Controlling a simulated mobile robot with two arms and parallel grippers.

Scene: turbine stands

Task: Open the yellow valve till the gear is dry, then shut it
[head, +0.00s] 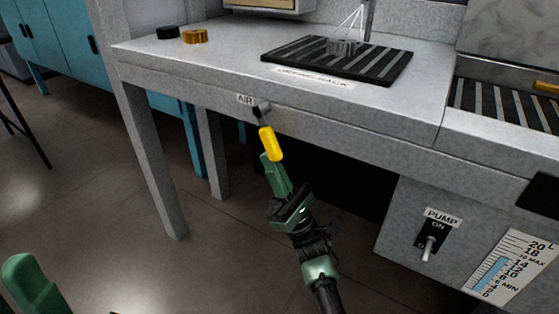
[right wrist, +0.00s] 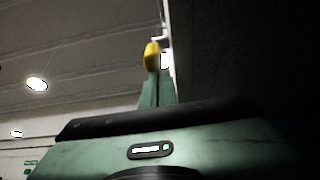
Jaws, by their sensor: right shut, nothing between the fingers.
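The yellow valve handle (head: 270,143) hangs down, slightly tilted, from a grey stem under the AIR label on the bench's front edge. It also shows in the right wrist view (right wrist: 152,57), just beyond my fingertips. My right gripper (head: 267,160) is shut and empty, right by the handle's lower end; I cannot tell if they touch. The grey gear (head: 341,47) sits on the black drying rack (head: 390,68). White jet lines fan down onto it from a nozzle above. Whether the gear is wet is too small to tell. Part of my left gripper (head: 32,285) shows at the bottom left.
A black ring (head: 168,32) and an orange-yellow gear-like part (head: 195,36) lie at the bench's back left. A pump switch (head: 430,247) and a level gauge (head: 508,268) are on the front panel at right. Open floor lies left of the bench.

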